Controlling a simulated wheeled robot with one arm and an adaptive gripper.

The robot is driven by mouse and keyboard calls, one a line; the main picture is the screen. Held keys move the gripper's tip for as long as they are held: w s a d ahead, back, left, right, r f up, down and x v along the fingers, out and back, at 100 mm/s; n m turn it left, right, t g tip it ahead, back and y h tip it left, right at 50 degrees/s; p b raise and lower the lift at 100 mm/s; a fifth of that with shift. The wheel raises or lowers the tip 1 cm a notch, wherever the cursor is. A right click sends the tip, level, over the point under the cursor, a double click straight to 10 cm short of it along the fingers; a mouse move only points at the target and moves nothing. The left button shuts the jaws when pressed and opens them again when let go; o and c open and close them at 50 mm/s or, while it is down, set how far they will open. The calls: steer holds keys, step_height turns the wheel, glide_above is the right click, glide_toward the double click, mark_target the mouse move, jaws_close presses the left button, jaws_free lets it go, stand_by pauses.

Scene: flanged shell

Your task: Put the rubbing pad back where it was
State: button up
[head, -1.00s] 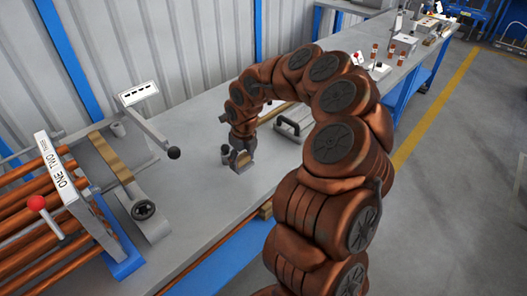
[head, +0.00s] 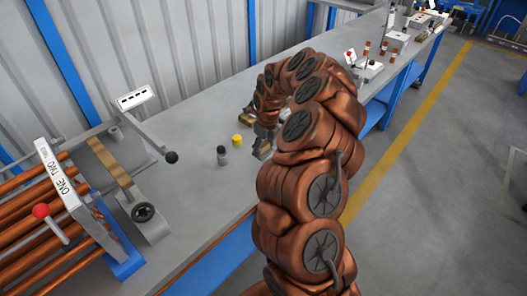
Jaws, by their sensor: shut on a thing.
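My gripper (head: 263,147) is low over the grey bench top, its jaws shut on a small block that I take to be the rubbing pad. The pad is mostly hidden by the jaws, and its details are too small to make out. I cannot tell whether it touches the bench. The gripper is to the right of a small dark pot with a grey top (head: 222,156) and a yellow cylinder (head: 237,141), apart from both.
The long bench (head: 195,190) is clear between the pots and the clamp fixture with a black knob (head: 143,212) at left. A lever with a black ball (head: 171,158) sticks out there. My arm hides part of the bench. Several small items stand at the far end.

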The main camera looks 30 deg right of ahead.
mark_target(263, 153)
steer(key=shift+f+p, duration=0.45)
steer(key=shift+f, duration=1)
steer(key=shift+a+f, duration=0.1)
steer(key=o, duration=1.2)
steer(key=shift+r, duration=0.8)
steer(key=r, duration=0.3)
steer(key=s+r+b, duration=0.1)
steer(key=r, duration=0.3)
steer(key=r+b, duration=0.1)
steer(key=r, duration=0.2)
steer(key=shift+s+d+r, duration=0.15)
steer(key=shift+d+r, duration=0.05)
steer(key=shift+r, duration=0.15)
